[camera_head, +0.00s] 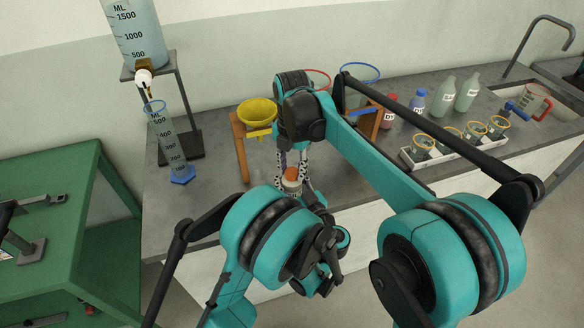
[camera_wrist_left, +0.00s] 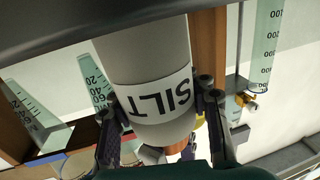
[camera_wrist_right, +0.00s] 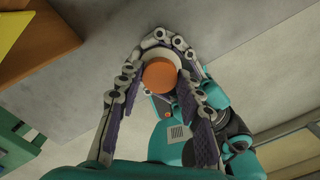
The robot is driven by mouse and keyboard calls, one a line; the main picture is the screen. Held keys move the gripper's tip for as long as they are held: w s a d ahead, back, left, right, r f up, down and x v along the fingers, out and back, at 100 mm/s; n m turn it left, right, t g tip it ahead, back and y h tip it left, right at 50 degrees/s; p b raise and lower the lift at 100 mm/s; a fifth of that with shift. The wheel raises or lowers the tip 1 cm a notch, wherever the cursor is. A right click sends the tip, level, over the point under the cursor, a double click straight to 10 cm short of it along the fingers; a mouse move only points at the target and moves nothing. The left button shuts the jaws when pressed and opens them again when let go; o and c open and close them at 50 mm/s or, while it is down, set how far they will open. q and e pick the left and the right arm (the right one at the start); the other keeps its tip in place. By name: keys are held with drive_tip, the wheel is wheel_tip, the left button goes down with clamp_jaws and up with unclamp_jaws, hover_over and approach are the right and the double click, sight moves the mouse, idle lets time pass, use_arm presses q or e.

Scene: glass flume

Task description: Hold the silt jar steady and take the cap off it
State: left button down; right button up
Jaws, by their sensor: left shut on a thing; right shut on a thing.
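The silt jar (camera_head: 291,188) is a pale jar with an orange cap (camera_head: 292,174), near the front of the grey bench. In the left wrist view the jar (camera_wrist_left: 145,65) fills the middle, its SILT label upside down. My left gripper (camera_wrist_left: 165,108) is shut on the jar's body from both sides. My right gripper (camera_head: 293,183) reaches down from above, its fingers around the jar's top. In the right wrist view its fingers (camera_wrist_right: 165,50) are on both sides of the orange cap (camera_wrist_right: 159,76), which is seated on the jar. The exact contact is partly hidden.
A yellow bowl (camera_head: 257,112) sits on a wooden stand behind the jar. A measuring cylinder (camera_head: 168,145) with a blue base stands left. A white rack (camera_head: 458,145) of beakers and several bottles (camera_head: 443,95) stand right. A green table (camera_head: 85,205) is at far left.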

sight(292, 172)
drive_tip(key=shift+r, duration=0.1)
drive_tip(key=shift+r, duration=1)
drive_tip(key=shift+r, duration=2.05)
use_arm(q)
drive_tip(key=c, duration=0.7)
unclamp_jaws()
drive_tip(key=shift+s, duration=0.1)
